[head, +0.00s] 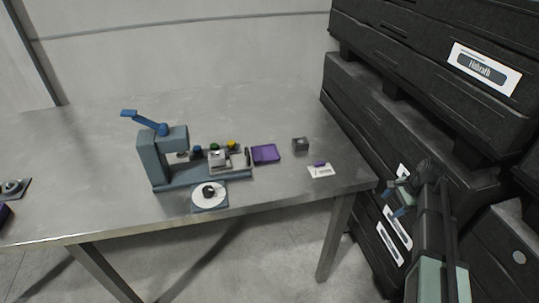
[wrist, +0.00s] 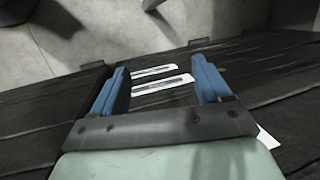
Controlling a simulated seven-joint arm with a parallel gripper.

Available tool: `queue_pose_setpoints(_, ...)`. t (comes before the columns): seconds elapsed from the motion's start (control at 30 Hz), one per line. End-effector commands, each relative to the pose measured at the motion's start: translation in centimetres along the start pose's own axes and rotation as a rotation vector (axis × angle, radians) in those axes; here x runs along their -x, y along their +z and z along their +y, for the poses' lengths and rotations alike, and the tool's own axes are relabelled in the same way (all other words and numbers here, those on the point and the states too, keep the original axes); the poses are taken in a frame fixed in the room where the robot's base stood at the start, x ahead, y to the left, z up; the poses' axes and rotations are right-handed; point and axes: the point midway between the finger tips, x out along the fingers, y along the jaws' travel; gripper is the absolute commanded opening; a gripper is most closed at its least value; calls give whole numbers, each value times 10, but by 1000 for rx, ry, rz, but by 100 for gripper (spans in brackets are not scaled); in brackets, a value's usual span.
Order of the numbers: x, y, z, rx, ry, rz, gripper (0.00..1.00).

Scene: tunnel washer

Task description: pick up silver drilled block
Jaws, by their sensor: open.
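A small grey metal block (head: 300,144) with a dark spot on top sits alone near the right end of the steel table; it looks like the silver drilled block, but it is too small to be sure. My gripper (head: 394,199) is off the table's right edge, beside the black crates and well apart from the block. In the wrist view its two blue fingers (wrist: 162,78) are spread with nothing between them. The block is not in the wrist view.
A grey press (head: 157,158) with a blue lever stands further left. Stacked black crates (head: 400,110) crowd the right side.

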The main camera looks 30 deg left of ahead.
Motion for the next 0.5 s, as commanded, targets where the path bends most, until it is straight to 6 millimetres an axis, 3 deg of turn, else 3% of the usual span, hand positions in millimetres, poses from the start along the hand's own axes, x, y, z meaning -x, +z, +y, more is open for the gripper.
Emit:
queue_pose_setpoints(0.03,16,-1,-30,-21,-24,-10,77)
queue_pose_setpoints(0.1,34,7,-67,-66,-50,-44,77)
queue_pose_setpoints(0.37,110,57,-188,-223,-105,-199,77)
queue_pose_setpoints(0.43,130,80,-218,-249,-104,-239,77)
queue_pose_setpoints(0.5,138,116,-234,-252,-82,-261,77)
